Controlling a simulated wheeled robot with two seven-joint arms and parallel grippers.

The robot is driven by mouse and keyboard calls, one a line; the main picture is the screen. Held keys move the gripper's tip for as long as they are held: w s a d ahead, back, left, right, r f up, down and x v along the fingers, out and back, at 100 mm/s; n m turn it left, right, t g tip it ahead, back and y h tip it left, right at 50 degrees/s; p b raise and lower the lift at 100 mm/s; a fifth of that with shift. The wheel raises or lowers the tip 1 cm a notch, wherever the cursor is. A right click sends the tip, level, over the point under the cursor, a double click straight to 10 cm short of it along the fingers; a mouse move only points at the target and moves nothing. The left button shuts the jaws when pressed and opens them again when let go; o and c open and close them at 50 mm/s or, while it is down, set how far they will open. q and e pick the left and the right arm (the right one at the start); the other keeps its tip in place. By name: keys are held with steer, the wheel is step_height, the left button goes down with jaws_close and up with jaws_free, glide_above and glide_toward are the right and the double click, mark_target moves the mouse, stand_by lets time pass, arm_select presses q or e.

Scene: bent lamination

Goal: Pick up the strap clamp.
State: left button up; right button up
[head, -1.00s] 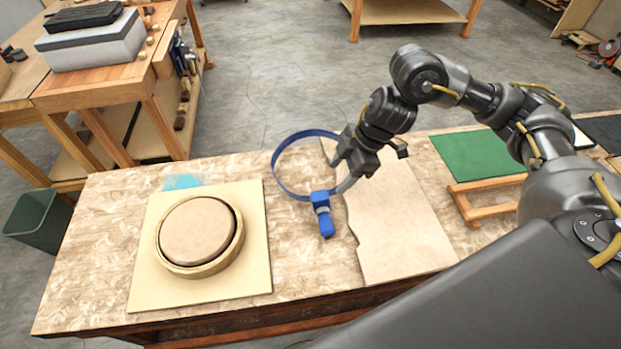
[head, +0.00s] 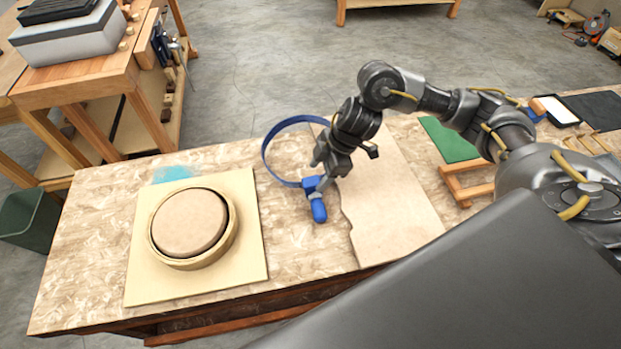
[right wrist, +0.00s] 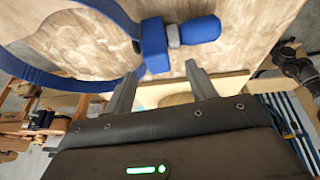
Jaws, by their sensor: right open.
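The strap clamp is a blue band loop with a blue handle (head: 318,209) and a small grey collar, lying on the workbench in the head view. My right gripper (head: 318,175) is just above the clamp's head, at the near right side of the loop. In the right wrist view, the open fingers (right wrist: 158,88) point toward the clamp's blue block (right wrist: 155,45), which shows just beyond and between the fingertips. I see no contact. The handle extends to the right there and the band curves off to the left. My left gripper is not in view.
A round wooden form (head: 190,222) inside a ring sits on a square board (head: 250,270) to the left. A thin pale sheet (head: 395,215) lies right of the clamp, partly under my arm. A green mat (head: 447,140) and wooden frame (head: 462,188) are farther right.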

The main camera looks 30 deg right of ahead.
mark_target(313, 180)
steer(key=x, duration=0.3)
steer(key=shift+w+d+f, duration=0.15)
steer(key=shift+d+f, duration=0.05)
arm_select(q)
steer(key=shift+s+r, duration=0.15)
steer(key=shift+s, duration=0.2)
arm_select(e)
steer(key=c, duration=1)
steer(key=shift+r, duration=0.2)
